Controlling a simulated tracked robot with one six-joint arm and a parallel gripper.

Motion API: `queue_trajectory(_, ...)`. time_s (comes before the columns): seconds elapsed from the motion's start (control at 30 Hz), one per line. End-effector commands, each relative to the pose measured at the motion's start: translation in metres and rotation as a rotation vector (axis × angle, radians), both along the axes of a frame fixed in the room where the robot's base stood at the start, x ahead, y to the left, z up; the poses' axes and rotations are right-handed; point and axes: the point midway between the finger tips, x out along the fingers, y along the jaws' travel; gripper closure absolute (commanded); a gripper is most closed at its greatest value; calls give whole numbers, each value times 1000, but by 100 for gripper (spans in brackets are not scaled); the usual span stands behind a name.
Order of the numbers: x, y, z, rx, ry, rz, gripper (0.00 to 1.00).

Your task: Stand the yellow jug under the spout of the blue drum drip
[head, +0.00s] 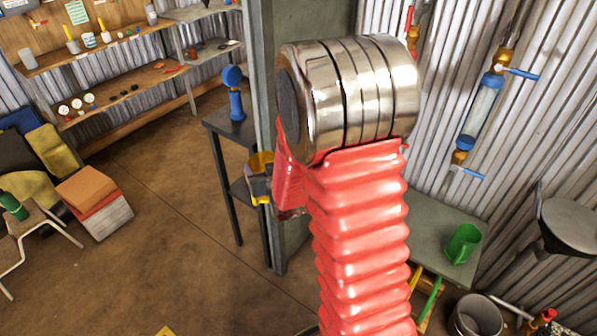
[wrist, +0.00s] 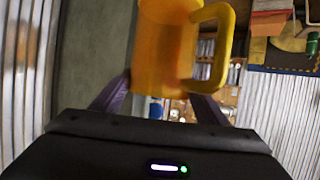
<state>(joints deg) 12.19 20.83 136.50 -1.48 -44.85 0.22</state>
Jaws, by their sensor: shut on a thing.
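The yellow jug (wrist: 165,45) fills the top middle of the wrist view, its handle on the right. My gripper (wrist: 160,95) is shut on it, with a dark finger at each side. In the head view the jug (head: 262,163) shows only in part, behind my red arm; whether it is level I cannot tell. The blue drum drip (head: 482,108) is on the corrugated wall at right: a clear cylinder with blue ends, brass valves and blue levers. Its lower valve (head: 460,156) is above a grey table (head: 432,212). The jug is well left of it.
A green jug (head: 463,243) stands on the grey table below the drum drip. A metal bucket (head: 477,315) and a stool (head: 570,222) are at lower right. A dark stand (head: 228,127) holds a blue device (head: 235,95).

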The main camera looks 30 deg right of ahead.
Motion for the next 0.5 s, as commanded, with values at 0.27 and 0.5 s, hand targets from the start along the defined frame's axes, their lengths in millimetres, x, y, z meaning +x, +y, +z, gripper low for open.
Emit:
queue_trajectory(0.27, 9, 96, 42, 5, -4, 146, 68)
queue_trajectory(0.5, 8, 124, 53, 6, -1, 190, 68)
